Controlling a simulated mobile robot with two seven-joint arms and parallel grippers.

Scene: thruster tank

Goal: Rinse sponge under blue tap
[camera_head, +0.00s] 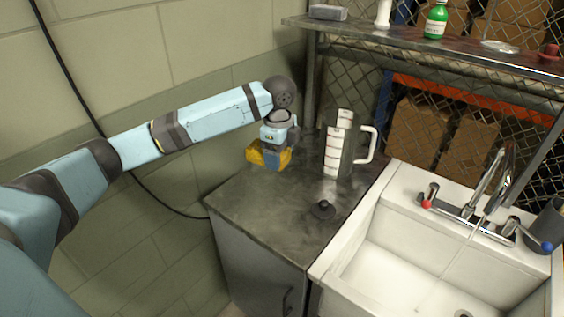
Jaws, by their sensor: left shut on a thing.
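My left gripper (273,157) is shut on a yellow sponge (255,155) and holds it over the back left part of the dark counter. The gripper hides part of the sponge. The white sink (375,249) is at the lower right, apart from the sponge. Its metal faucet (489,182) stands at the sink's back, between a red-marked tap (427,203) on the left and a blue-marked tap (546,246) on the right. A thin pale line runs down from the spout into the basin and looks like water. My right gripper is out of view.
A measuring jug (340,150) with a white handle stands on the counter (262,205) between sponge and sink. A small black stopper-like object (322,209) lies near the front. A dark cup (550,222) stands at the right. A shelf (430,45) holding a green bottle (436,20) is above.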

